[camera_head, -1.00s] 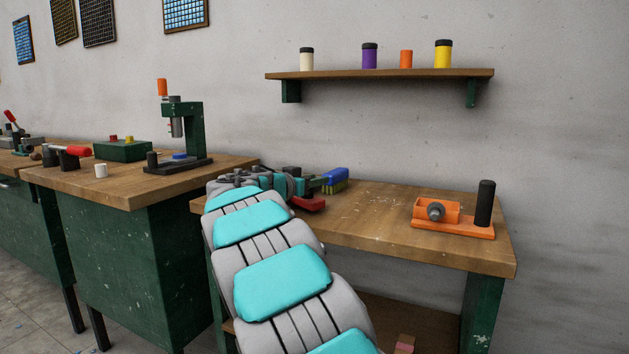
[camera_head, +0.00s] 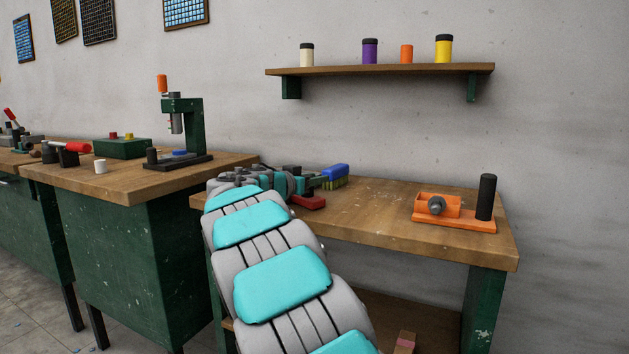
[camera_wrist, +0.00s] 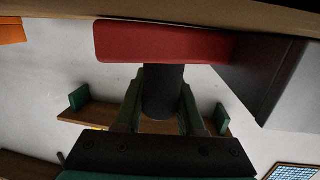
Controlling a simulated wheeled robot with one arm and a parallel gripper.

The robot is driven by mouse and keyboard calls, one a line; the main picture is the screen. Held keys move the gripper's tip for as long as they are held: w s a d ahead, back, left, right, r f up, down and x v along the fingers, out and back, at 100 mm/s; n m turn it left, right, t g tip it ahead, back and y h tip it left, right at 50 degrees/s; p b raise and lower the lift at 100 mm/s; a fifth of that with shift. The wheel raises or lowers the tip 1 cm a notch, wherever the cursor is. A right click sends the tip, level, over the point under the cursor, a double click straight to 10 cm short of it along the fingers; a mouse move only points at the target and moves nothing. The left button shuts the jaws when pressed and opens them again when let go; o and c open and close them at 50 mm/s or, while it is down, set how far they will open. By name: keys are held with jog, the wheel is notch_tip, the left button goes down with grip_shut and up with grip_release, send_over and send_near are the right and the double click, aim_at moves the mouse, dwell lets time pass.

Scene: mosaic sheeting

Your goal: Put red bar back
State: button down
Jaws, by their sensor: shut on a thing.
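The red bar (camera_wrist: 165,43) shows across the upper part of the wrist view, with a dark cylindrical knob (camera_wrist: 164,92) attached to it. My gripper (camera_wrist: 161,100) is shut on this knob, one finger on each side. The wrist picture is upside down, so the bar is beneath the knob, close to the wooden bench top (camera_wrist: 240,12). In the head view the red bar (camera_head: 309,202) shows near the left end of the right bench. My arm hides the gripper's fingers there. I cannot tell whether the bar touches the bench.
A grey block (camera_wrist: 262,72) is beside the bar. A blue brush (camera_head: 335,172) lies behind it. An orange fixture (camera_head: 455,221) with a black post (camera_head: 486,197) stands at the bench's right end. The bench middle is clear. A wall shelf (camera_head: 390,70) holds several containers.

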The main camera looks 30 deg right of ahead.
aim_at(313, 202)
jog(key=shift+c, duration=2.2)
grip_release()
jog(key=shift+f, duration=0.1)
jog(key=shift+b+v, duration=0.85)
jog(key=shift+v, duration=3.1)
